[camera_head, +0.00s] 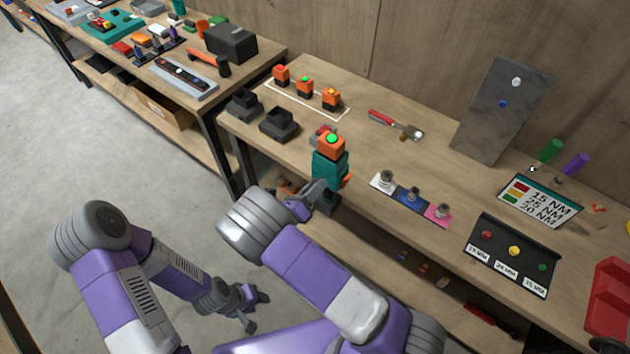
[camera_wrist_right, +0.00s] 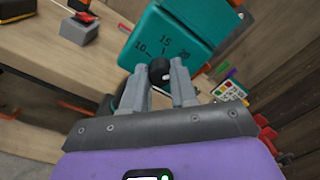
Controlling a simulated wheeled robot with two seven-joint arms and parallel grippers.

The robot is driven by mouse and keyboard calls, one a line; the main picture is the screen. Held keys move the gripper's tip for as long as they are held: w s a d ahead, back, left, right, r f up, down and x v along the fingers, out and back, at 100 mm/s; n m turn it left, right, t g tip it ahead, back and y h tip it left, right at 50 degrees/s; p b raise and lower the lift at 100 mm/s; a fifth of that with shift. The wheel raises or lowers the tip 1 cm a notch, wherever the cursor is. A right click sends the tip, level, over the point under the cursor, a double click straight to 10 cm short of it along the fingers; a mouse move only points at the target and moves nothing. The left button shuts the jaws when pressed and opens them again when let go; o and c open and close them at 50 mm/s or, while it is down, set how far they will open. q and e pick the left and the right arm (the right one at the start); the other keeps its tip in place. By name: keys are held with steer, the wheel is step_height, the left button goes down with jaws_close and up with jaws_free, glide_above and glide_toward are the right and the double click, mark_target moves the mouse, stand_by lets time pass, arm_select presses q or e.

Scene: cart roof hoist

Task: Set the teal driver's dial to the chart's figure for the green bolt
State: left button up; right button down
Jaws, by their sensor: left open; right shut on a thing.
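The teal driver (camera_head: 328,170), with an orange battery (camera_head: 330,146) with a green dot on top, is upright near the bench's front edge. The right wrist view shows its teal face (camera_wrist_right: 165,25) with the figures 10, 15 and 20. My right gripper (camera_head: 318,197) is shut on the black dial (camera_wrist_right: 160,70) below those figures; its exact setting I cannot tell. The chart (camera_head: 540,203) at the right reads 15 NM, 25 NM and 20 NM from top to bottom, with a red swatch at the top and green at the bottom. My left gripper (camera_head: 248,306) is open and empty, low in front of the bench.
A black board (camera_head: 510,258) has red, yellow and green bolts (camera_head: 542,267) with small labels. A pad with several sockets (camera_head: 410,196), a red-handled tool (camera_head: 395,124), black holders (camera_head: 279,125) and orange batteries (camera_head: 305,85) lie on the bench. A red bin (camera_head: 608,300) stands far right.

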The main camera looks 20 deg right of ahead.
steer(key=shift+n+p, duration=0.6)
steer(key=shift+n, duration=0.4)
steer(key=c, duration=0.9)
jaws_free()
steer(key=v, duration=0.7)
steer(key=shift+s+a+f+b, duration=0.1)
steer(key=shift+s+a+b, duration=0.15)
steer(key=shift+b, duration=0.1)
steer(key=shift+d, duration=0.1)
